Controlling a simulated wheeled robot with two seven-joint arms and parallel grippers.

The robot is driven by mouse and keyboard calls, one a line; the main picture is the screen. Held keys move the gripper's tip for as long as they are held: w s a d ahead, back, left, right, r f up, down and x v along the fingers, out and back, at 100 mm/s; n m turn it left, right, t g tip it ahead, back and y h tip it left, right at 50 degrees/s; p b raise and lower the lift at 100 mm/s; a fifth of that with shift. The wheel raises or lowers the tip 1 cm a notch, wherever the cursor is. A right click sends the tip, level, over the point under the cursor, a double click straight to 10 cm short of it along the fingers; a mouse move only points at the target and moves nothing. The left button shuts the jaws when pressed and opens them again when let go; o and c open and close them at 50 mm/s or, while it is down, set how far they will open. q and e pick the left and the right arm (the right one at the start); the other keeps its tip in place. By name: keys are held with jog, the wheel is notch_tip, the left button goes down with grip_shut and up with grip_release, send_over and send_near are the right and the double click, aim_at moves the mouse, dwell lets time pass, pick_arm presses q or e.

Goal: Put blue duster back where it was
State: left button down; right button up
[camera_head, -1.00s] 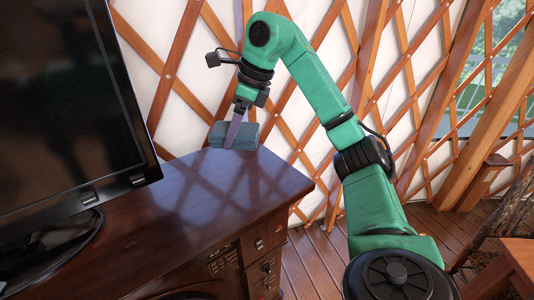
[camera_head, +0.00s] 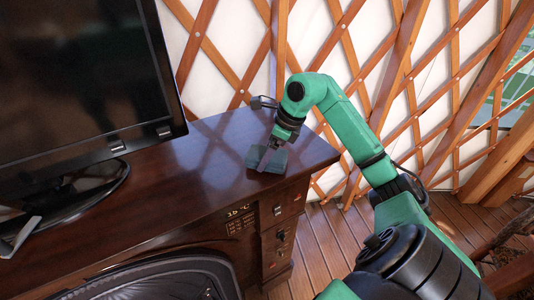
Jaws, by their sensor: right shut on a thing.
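The blue duster (camera_head: 268,160), a small blue-grey block, is at the right part of the dark wooden cabinet top (camera_head: 215,165), close to its front edge. It looks to be at or just above the surface; I cannot tell whether it touches. My right gripper (camera_head: 272,148) points down from above and is shut on the duster. The fingers hide part of its upper side. My left gripper is not in view.
A large black television (camera_head: 85,85) on a dark stand (camera_head: 75,205) fills the left of the cabinet. The cabinet front has a control panel (camera_head: 240,220). The top between television and duster is clear. A lattice wall (camera_head: 235,60) stands behind.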

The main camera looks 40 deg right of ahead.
jog(key=shift+d+f, duration=0.2)
jog(key=o, duration=1)
jog(key=shift+c, duration=0.2)
jog(key=shift+o, duration=0.3)
jog(key=shift+a, duration=0.1)
jog(key=shift+r, duration=0.1)
jog(key=shift+r, duration=0.15)
jog(key=b+v, duration=0.1)
jog(key=v, duration=1.1)
jog(key=shift+s, duration=0.1)
